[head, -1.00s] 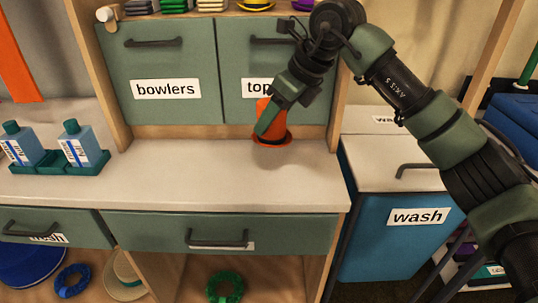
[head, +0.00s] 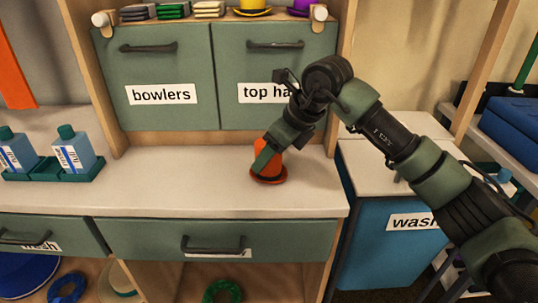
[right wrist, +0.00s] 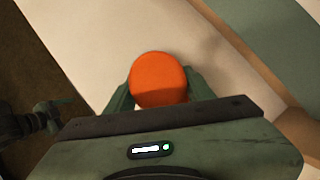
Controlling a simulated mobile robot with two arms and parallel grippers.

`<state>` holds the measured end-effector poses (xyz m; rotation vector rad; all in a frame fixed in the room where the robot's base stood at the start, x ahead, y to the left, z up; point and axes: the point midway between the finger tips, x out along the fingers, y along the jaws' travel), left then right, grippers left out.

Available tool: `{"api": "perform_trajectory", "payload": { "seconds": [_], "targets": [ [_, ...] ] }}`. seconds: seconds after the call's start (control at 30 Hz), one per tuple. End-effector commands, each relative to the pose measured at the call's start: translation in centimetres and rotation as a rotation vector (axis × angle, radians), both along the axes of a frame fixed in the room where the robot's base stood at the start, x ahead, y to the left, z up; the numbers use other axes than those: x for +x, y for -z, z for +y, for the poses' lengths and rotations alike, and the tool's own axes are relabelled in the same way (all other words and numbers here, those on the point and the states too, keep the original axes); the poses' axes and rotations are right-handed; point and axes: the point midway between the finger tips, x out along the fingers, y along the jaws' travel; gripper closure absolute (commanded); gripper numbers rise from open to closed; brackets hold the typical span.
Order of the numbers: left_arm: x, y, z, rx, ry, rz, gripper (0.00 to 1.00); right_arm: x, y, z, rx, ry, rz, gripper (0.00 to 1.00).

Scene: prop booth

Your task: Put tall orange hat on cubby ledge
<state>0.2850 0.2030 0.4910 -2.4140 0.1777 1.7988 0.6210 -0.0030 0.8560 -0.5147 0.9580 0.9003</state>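The tall orange hat (head: 276,163) is upright at the worktop, toward the right side of the cabinet, with its darker brim at the bottom. My right gripper (head: 266,158) comes down from above and is shut on its crown. In the right wrist view the round orange top of the hat (right wrist: 158,80) sits between the two green fingers. I cannot tell whether the brim touches the worktop. A wooden ledge (head: 218,16) runs above the cupboard doors; I cannot tell whether it is the cubby ledge.
Folded cloths (head: 172,11), a yellow hat (head: 252,11) and a purple hat (head: 299,5) are on the upper ledge. Blue bottles (head: 74,150) stand in a green tray at left. The worktop (head: 180,180) between is clear. A blue wash bin (head: 380,240) stands at right.

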Motion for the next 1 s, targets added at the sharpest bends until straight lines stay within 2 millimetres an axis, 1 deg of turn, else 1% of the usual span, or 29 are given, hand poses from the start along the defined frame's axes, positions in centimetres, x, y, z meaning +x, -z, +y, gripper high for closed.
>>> {"api": "perform_trajectory", "payload": {
  "seconds": [0.03,0.07,0.37,0.47,0.57,0.67,0.8,0.9,1.0],
  "targets": [
    [0.0,0.0,0.0,0.000,0.000,-0.001,0.24,0.0,0.0,0.0,0.000,0.000,0.000,0.31],
    [0.0,0.0,0.0,0.000,0.000,0.000,0.24,0.0,0.0,0.0,0.000,0.000,0.000,0.29],
    [0.0,0.0,0.0,0.000,-0.001,-0.001,0.24,0.0,-0.1,0.0,0.000,0.000,0.000,0.29],
    [0.1,0.0,0.0,-0.001,-0.001,-0.004,0.24,-0.1,-0.6,-0.2,0.000,0.001,-0.001,0.29],
    [0.0,0.5,0.0,0.001,0.000,0.005,0.24,-0.4,-2.0,-0.8,0.001,0.001,-0.004,0.29],
    [0.2,1.8,-0.1,0.000,0.002,0.012,0.24,-1.0,-3.8,-1.7,0.000,0.002,-0.004,0.29],
    [0.4,3.0,-0.2,0.000,0.003,0.017,0.24,-1.8,-6.5,-3.0,0.001,0.002,-0.005,0.29],
    [0.4,3.8,-0.2,0.001,0.003,0.021,0.24,-2.4,-8.2,-3.9,-0.001,0.002,-0.003,0.29],
    [0.4,4.3,-0.2,0.000,0.005,0.023,0.24,-2.8,-9.4,-4.5,0.000,0.001,-0.002,0.29]
  ]
}}
